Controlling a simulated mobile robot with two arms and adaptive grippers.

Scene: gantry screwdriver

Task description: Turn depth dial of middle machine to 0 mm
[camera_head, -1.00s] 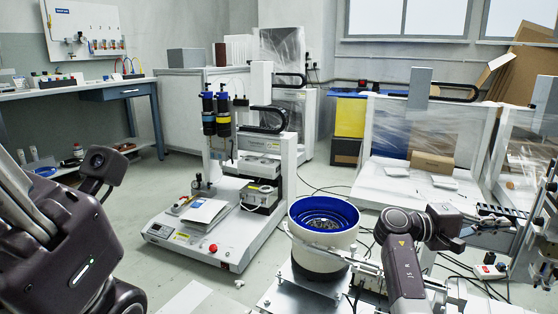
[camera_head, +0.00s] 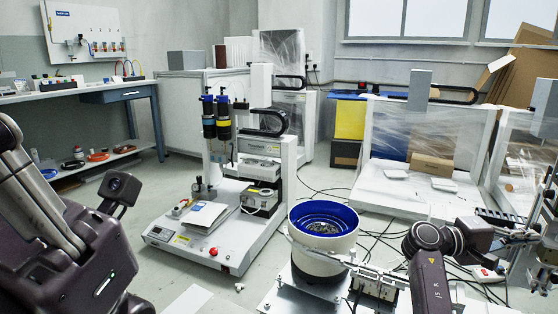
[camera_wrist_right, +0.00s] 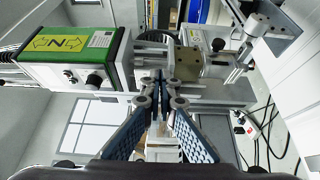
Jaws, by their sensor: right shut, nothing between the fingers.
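My right gripper (camera_head: 522,238) is at the right edge of the head view, small and partly lost among machine parts. In the right wrist view its two dark fingers (camera_wrist_right: 160,80) meet at the tips with nothing between them. The tips are just in front of a metal shaft and a brass-coloured block (camera_wrist_right: 187,65). Another dark knob (camera_wrist_right: 218,45) shows to the upper right. I cannot tell which is the depth dial, and no scale reading is legible. My left gripper is out of view.
A gantry machine (camera_head: 210,238) with blue and yellow cylinders stands left of centre. A blue-lined feeder bowl (camera_head: 323,250) stands in front of it. Loose cables (camera_head: 385,240) cross the floor to the right. Clear floor (camera_head: 155,205) lies at the left.

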